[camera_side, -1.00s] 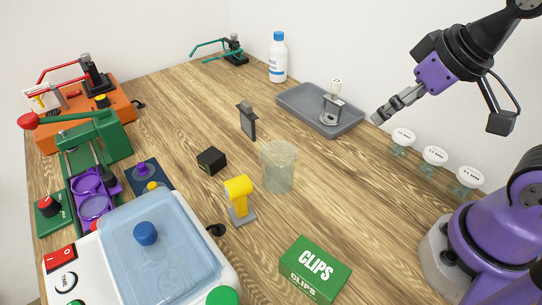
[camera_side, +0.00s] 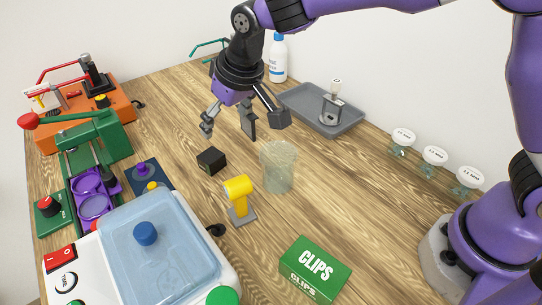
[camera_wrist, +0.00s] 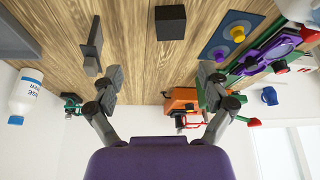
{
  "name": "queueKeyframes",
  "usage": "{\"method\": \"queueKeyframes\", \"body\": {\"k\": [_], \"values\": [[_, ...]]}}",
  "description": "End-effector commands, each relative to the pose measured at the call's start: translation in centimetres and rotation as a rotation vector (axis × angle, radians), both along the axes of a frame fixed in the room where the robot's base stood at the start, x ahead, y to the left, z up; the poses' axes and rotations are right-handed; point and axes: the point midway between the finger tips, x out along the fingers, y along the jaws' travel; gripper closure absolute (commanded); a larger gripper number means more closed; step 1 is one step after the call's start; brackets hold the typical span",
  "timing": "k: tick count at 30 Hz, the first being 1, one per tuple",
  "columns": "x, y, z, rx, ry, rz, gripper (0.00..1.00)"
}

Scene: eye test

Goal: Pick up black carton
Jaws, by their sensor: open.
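The black carton (camera_side: 211,161) is a small dark box standing on the wooden table, left of the clear cup. In the wrist view the black carton (camera_wrist: 170,22) shows at the top middle, beyond the fingertips and roughly between their lines. My gripper (camera_side: 227,125) is above the table, higher than the carton and apart from it. In the wrist view my gripper (camera_wrist: 160,76) has its two fingers spread wide with nothing between them. One finger overlaps the dark grey upright holder in the side view, so its tip is hard to make out.
The dark grey holder (camera_side: 248,125) stands close behind the carton. A clear cup (camera_side: 279,170) and a yellow device (camera_side: 238,198) stand to its right and front. A navy pad (camera_side: 150,177) with a purple knob lies to its left. A green clips box (camera_side: 315,268) is at the front.

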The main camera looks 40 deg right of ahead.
Motion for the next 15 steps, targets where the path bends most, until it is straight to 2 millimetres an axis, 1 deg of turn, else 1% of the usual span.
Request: {"method": "queueKeyframes", "body": {"k": [1, 3, 5, 9, 12, 15], "values": [[0.3, 0.8, -0.7, -0.003, 0.004, 0.007, 0.11], [0.6, 1.3, -1.4, -0.003, 0.004, 0.01, 0.11], [0.9, 1.5, -2.2, -0.005, 0.006, 0.011, 0.11], [1.7, 1.7, -4.5, -0.006, 0.008, 0.01, 0.11], [2.3, 1.8, -5.6, -0.004, 0.005, 0.011, 0.11], [2.5, 1.9, -6.3, -0.004, 0.005, 0.011, 0.11]]}}
